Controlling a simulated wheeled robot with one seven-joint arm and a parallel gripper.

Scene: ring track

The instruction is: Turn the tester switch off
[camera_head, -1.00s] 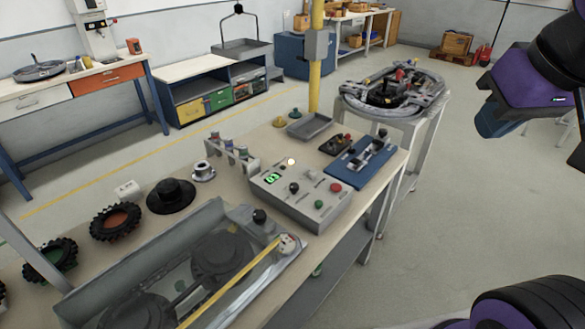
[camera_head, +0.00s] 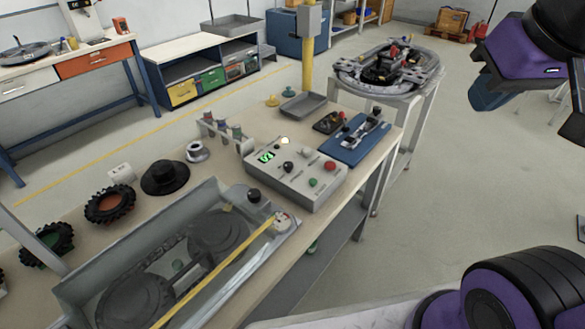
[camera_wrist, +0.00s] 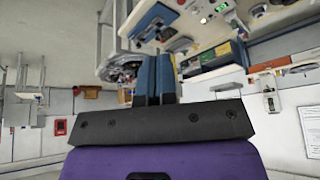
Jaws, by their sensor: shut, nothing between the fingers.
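The tester (camera_head: 295,173) is a grey box on the workbench, with a lit green display (camera_head: 266,157), a glowing lamp, dark knobs, and green and red buttons. A small switch seems to stand among the knobs, but its position is too small to tell. The tester also shows, upside down, at the top of the wrist view (camera_wrist: 205,10). My gripper (camera_wrist: 154,62) has its two blue fingers shut together with nothing between them. In the head view my gripper (camera_head: 488,92) is at the upper right, in the air, well apart from the tester.
A blue board (camera_head: 355,138) and a grey tray (camera_head: 303,104) lie behind the tester. A ring track (camera_head: 388,66) stands on a separate table. A large grey trough (camera_head: 170,262) and black wheels (camera_head: 110,204) occupy the near bench. The floor to the right is clear.

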